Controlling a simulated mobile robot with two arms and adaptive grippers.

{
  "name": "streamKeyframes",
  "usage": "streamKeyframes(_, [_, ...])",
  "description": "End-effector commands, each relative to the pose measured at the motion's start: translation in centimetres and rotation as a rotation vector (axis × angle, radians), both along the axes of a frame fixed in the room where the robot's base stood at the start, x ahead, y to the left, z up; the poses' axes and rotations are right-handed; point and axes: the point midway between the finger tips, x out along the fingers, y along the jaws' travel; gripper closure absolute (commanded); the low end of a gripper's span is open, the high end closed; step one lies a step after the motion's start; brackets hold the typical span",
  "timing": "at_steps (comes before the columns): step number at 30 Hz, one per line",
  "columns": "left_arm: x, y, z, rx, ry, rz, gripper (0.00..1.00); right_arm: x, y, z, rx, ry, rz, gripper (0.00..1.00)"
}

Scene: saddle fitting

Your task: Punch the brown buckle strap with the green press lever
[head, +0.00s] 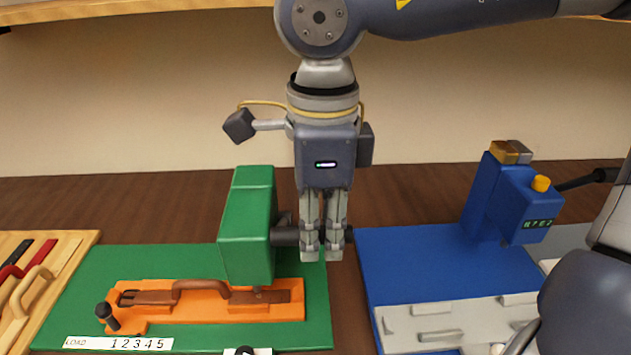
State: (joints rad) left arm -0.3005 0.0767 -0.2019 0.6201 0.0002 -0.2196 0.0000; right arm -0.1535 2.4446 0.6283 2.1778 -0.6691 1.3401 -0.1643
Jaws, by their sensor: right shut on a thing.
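The green press (247,225) stands on a green base board (85,290) at the centre left. An orange holder (210,312) lies on the board and runs under the press head. The brown buckle strap (200,287) lies in the holder, with a raised loop near its middle; its right part is under the press. The dark press lever (284,237) sticks out from the right side of the press. My right gripper (322,250) points down and is shut on the lever, beside the press. My left gripper is not in view.
A wooden rack (20,250) with red, black and tan straps is at the far left. A blue press (510,195) with a yellow button stands on a blue board (410,265) at right. A dark knob (106,312) is at the orange holder's left end.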

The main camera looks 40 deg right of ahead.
Motion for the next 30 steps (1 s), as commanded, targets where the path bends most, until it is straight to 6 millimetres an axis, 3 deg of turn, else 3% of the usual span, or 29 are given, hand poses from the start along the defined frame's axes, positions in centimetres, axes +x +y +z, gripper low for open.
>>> streamKeyframes(30, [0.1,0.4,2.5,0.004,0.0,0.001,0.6,3.5,-2.2,2.5,0.0,0.0,-0.002,0.94])
